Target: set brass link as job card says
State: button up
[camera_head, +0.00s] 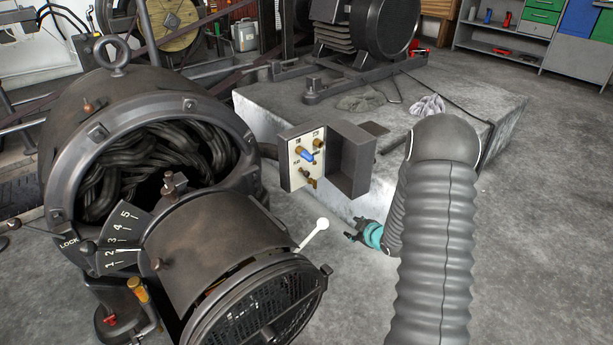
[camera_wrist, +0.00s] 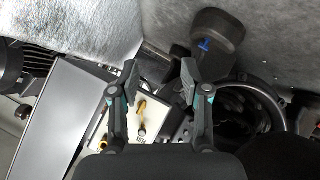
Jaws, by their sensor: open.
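The open terminal box (camera_head: 350,160) has a white panel (camera_head: 293,172) with several brass studs and a small blue piece (camera_head: 307,156). A brass-coloured piece (camera_head: 311,181) sits low on the panel, and its exact seating is too small to tell. In the wrist view the white panel (camera_wrist: 123,133) lies beyond my fingers, with a brass link-like piece (camera_wrist: 142,108) on it between them. My gripper (camera_head: 356,233) is below and right of the box in the head view. In the wrist view my gripper (camera_wrist: 160,82) is open and empty. No job card is readable.
A large dynamo (camera_head: 150,85) stands at left with a numbered scale (camera_head: 118,240) and a white-knobbed lever (camera_head: 315,233). A concrete plinth (camera_head: 460,125) carries a second machine (camera_head: 385,30) behind the box. A shelf unit (camera_head: 500,45) stands back right. Floor at right is clear.

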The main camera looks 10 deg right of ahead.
jog(key=w+a+r+n+t+y, duration=0.3)
jog(key=a+r, duration=0.1)
jog(key=r, duration=0.2)
jog(key=n+t+y, duration=0.2)
jog(key=n+y, duration=0.1)
send_near(308, 175)
jog(key=x, duration=1)
jog(key=shift+w+a, duration=0.2)
jog(key=shift+w, duration=0.15)
grip_shut()
